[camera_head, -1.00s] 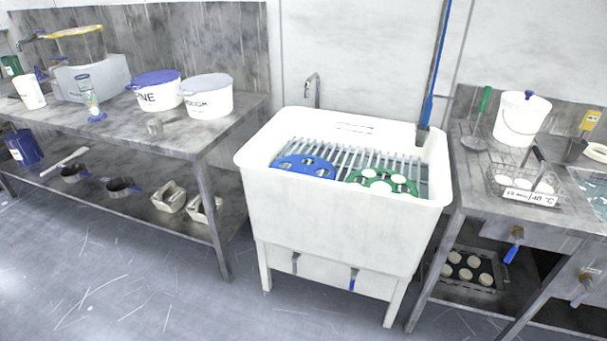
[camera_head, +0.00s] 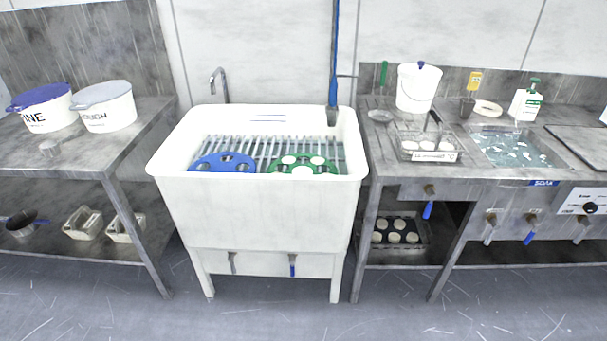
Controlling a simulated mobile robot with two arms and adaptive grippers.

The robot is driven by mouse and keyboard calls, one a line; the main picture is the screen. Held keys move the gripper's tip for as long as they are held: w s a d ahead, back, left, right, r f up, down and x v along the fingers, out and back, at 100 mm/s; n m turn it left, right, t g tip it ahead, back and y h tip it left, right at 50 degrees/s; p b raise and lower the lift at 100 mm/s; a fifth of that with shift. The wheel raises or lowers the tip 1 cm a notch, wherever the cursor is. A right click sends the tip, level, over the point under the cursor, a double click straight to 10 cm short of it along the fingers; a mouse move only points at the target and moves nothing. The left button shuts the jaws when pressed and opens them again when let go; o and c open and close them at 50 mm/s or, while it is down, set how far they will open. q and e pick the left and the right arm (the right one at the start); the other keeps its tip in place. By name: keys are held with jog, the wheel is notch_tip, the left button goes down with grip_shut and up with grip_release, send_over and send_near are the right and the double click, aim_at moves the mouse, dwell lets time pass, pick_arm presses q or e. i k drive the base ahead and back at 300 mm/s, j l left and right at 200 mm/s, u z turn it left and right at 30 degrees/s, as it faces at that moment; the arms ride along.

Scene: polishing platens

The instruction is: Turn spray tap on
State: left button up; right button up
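No part labelled as the spray tap can be read, so I cannot tell which lever it is. A white sink (camera_head: 260,222) stands in the middle, with a curved metal faucet (camera_head: 219,84) behind its back left corner. On the right bench's front are a valve with a blue lever (camera_head: 428,209), a grey-handled valve (camera_head: 489,228) and another valve with a blue lever (camera_head: 532,230). Neither of my grippers is in view.
A blue disc (camera_head: 222,164) and a green disc (camera_head: 304,166) with holes lie on the sink's rack. A white bucket (camera_head: 417,90), a wire basket (camera_head: 428,146) and a water basin (camera_head: 515,150) are on the right bench. The floor in front is clear.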

aim_at(429, 207)
jog(key=i+z, duration=0.2)
jog(key=z, duration=0.15)
jog(key=i+j+z, duration=0.1)
jog(key=z, duration=0.2)
jog(key=i+j+z, duration=0.15)
jog(key=i+z, duration=0.2)
jog(key=k, duration=0.05)
